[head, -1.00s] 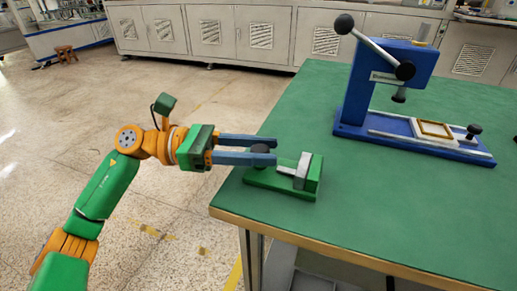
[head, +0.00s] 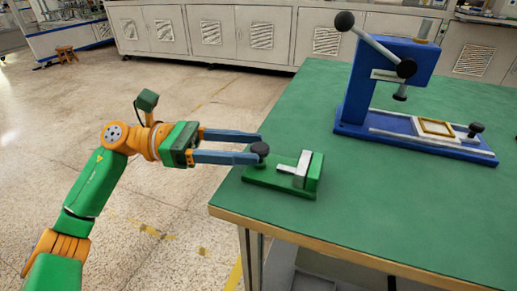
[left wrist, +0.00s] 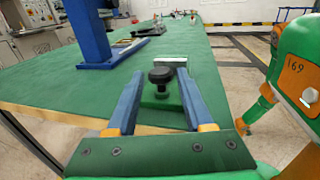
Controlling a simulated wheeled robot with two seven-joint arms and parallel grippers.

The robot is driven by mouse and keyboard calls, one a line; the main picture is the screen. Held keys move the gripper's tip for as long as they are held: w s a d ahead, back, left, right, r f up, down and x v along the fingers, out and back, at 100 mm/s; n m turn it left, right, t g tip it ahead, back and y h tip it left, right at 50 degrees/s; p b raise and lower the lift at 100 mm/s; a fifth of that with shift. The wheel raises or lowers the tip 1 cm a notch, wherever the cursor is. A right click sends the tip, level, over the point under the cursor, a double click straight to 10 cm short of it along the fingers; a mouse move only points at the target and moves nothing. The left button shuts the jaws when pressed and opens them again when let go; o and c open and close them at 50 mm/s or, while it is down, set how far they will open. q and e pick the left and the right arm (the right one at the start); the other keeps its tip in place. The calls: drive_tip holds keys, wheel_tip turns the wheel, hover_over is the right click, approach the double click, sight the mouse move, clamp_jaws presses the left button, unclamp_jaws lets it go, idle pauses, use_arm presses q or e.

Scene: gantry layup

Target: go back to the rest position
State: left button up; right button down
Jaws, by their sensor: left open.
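My left gripper (head: 260,148) is open and empty at the left edge of the green table. Its two blue fingers reach toward a small green fixture (head: 282,180) with a black round knob (head: 260,149) and a grey metal block (head: 302,169). The fingertips are close to the knob. In the left wrist view the knob (left wrist: 162,76) stands between the open fingers, beyond or near their tips; I cannot tell if either finger touches it. My right gripper is in neither view.
A blue lever press (head: 365,90) stands at the back of the green table (head: 400,210), with a yellow-framed plate (head: 435,128) on its base. The floor left of the table is clear. A small brown stool (head: 65,53) and grey cabinets (head: 240,33) are far back.

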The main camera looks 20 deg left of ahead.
use_arm(q)
drive_tip(key=v, duration=0.4)
drive_tip(key=shift+a, duration=0.2)
